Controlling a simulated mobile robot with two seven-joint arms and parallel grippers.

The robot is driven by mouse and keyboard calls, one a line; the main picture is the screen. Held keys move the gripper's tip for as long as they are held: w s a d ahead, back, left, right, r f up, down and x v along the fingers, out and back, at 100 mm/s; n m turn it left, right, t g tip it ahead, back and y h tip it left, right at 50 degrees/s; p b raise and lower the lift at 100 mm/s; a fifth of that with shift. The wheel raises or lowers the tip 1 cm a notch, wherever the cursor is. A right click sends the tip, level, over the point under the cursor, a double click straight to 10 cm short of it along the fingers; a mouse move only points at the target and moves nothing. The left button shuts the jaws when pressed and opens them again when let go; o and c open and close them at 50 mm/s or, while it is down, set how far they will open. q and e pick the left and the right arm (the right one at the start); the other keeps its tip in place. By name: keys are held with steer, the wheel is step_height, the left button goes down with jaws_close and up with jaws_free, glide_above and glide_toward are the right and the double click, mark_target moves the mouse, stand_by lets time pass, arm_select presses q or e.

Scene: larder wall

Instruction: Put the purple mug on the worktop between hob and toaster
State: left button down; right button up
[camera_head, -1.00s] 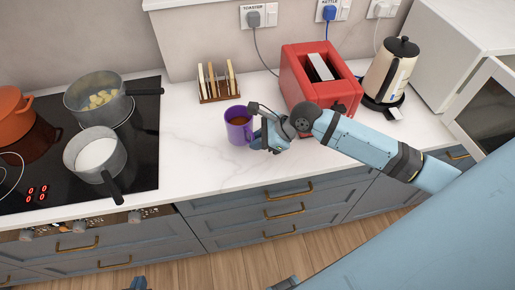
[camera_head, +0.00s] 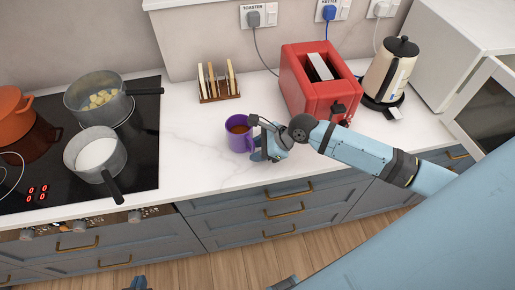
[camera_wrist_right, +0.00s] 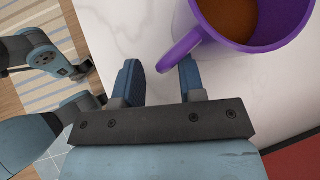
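The purple mug (camera_head: 240,140), with brown liquid in it, appears to stand upright on the white worktop (camera_head: 190,150) between hob (camera_head: 130,150) and red toaster (camera_head: 315,90). My right gripper (camera_head: 262,150) is beside the mug, on its right. In the right wrist view the mug (camera_wrist_right: 250,45) is at the top right. The fingers of the right gripper (camera_wrist_right: 160,82) are apart, and the mug's handle lies just ahead of and between the fingertips. Only a small part of my left gripper (camera_head: 138,284) shows at the bottom edge; its fingers are unclear.
A toast rack (camera_head: 218,85) stands behind the mug. A kettle (camera_head: 392,70) is right of the toaster. Two pans (camera_head: 95,155) and an orange pot (camera_head: 12,115) are on the hob. The worktop between hob and mug is clear.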

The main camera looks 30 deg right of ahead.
steer(key=shift+d+r, duration=0.1)
steer(key=shift+r, duration=0.15)
steer(key=v, duration=1.1)
steer(key=shift+s+d+r, duration=0.15)
steer(key=shift+s+r, duration=0.05)
steer(key=shift+r, duration=0.05)
